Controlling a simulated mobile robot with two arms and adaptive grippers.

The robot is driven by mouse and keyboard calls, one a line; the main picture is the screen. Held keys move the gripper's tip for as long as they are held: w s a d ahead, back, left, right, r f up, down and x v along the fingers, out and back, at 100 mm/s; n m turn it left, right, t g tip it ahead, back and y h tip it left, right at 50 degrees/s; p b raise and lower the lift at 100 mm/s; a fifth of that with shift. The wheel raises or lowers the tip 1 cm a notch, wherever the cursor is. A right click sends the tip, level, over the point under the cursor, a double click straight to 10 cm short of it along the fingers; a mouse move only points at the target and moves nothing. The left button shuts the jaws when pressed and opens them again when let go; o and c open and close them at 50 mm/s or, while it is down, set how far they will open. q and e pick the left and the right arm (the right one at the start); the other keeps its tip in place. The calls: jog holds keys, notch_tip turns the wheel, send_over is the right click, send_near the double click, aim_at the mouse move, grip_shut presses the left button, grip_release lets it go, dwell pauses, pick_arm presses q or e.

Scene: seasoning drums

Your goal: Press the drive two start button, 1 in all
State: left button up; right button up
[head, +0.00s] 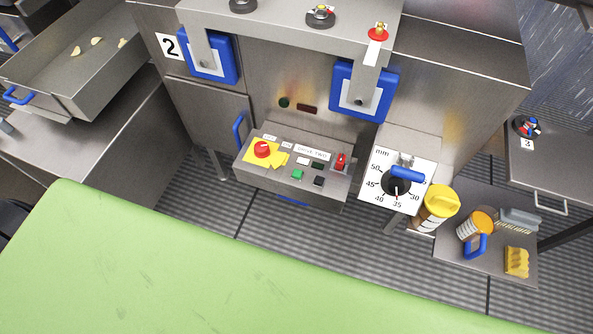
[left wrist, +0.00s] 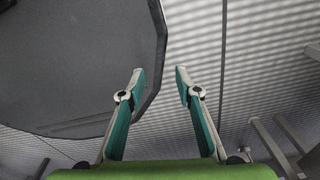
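A grey control box (head: 262,178) labelled "DRIVE TWO" (head: 312,152) is on the front of the machine, in the middle of the head view. It carries a bright green button (head: 299,174), a black button (head: 319,181), a darker green button (head: 318,165), a red mushroom button (head: 262,149) on a yellow plate and a red switch (head: 340,160). The small lettering by the buttons is too small to read. My left gripper (left wrist: 160,77) is open and empty in the left wrist view, over the striped floor, away from the box. My right gripper is not in view.
A dial (head: 396,187) with a blue handle is right of the box. A low shelf (head: 450,262) holds yellow- and orange-lidded jars and a sponge (head: 516,262). A dark panel (left wrist: 70,60) is close left of my left gripper.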

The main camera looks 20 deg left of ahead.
pick_arm(q)
grip_shut()
dwell(1.0)
